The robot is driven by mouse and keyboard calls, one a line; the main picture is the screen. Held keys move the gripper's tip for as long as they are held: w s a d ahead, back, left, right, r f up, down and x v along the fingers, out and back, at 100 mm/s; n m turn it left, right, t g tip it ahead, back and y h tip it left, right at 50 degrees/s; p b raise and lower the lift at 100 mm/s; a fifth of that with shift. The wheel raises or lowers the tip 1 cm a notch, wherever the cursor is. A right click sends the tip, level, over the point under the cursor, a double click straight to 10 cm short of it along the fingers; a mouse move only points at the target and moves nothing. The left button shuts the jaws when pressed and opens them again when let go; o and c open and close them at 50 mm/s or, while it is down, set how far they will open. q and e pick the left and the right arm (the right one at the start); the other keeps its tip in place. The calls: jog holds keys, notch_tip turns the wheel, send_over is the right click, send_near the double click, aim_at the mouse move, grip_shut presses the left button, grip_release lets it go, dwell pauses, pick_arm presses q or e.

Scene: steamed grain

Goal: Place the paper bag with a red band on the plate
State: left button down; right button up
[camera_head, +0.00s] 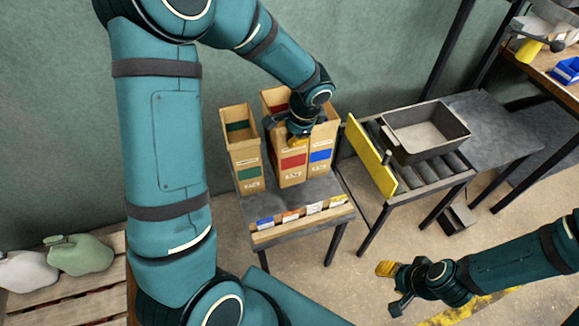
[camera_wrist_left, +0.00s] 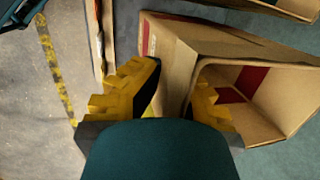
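The paper bag with a red band (camera_head: 292,162) stands upright on a small grey table, between a green-banded bag (camera_head: 243,150) and a blue-banded bag (camera_head: 321,152). My left gripper (camera_head: 299,138) is at the top of the red-banded bag. In the left wrist view, its yellow fingers (camera_wrist_left: 172,95) straddle one wall of the bag (camera_wrist_left: 178,58), one outside and one at the opening. They look apart, with a gap beside the wall. My right gripper (camera_head: 389,287) hangs low at the right, empty, its fingers apart. I cannot tell which surface is the plate.
The small grey table (camera_head: 290,222) has a front strip with coloured labels. To its right, a roller conveyor (camera_head: 413,178) carries a grey bin (camera_head: 455,142), with an upright yellow board (camera_head: 370,158) at its near side. A bare dark tabletop (camera_head: 500,120) lies beyond.

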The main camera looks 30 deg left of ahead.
aim_at(293, 157)
pick_arm(q)
jog(key=x, duration=0.2)
jog(key=d+b+x, duration=0.1)
jog(key=x, duration=0.2)
jog(key=d+b+x, duration=0.1)
jog(key=x, duration=0.1)
jog(key=shift+a+f, duration=0.2)
jog(key=shift+f, duration=0.5)
jog(key=c, duration=1.6)
grip_release()
jog(key=o, duration=0.5)
jog(key=shift+c, duration=0.2)
